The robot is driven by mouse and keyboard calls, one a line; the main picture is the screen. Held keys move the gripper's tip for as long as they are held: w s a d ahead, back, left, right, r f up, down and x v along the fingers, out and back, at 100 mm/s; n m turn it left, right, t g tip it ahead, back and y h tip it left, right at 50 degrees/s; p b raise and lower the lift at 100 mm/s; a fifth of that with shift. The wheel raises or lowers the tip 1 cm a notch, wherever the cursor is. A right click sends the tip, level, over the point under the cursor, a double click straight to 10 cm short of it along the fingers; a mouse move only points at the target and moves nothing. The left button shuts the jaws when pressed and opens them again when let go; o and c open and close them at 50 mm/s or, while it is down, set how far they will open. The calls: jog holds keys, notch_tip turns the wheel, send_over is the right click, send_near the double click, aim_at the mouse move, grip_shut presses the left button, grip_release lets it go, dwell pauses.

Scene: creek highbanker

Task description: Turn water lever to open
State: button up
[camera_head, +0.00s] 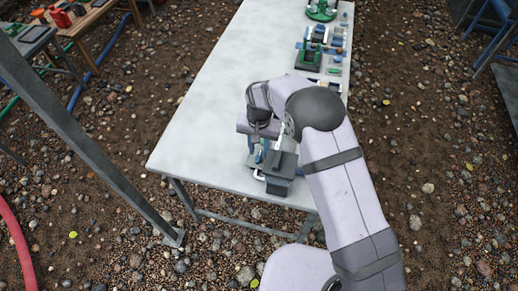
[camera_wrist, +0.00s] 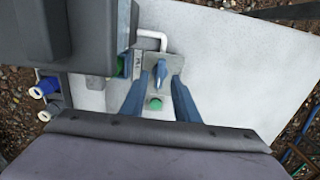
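In the wrist view, a small blue lever (camera_wrist: 161,76) stands on a grey metal plate (camera_wrist: 175,63) with a green round button (camera_wrist: 155,103) below it. The two blue fingers of my gripper (camera_wrist: 160,86) reach toward the plate, spread apart, one on each side of the lever. I cannot tell whether either finger touches it. A bent white pipe (camera_wrist: 152,36) rises just behind the plate. In the head view, my arm and gripper hang over the near end of the white table (camera_head: 200,130) and hide the lever.
In the wrist view, blue fittings with white ends (camera_wrist: 45,88) lie at the left. In the head view, green and blue devices (camera_head: 308,58) stand farther along the table's right side. The table's left half is clear. A grey metal post (camera_head: 85,140) slants at the left.

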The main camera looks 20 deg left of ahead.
jog(key=shift+r+p, duration=1.25)
jog(key=shift+r, duration=0.95)
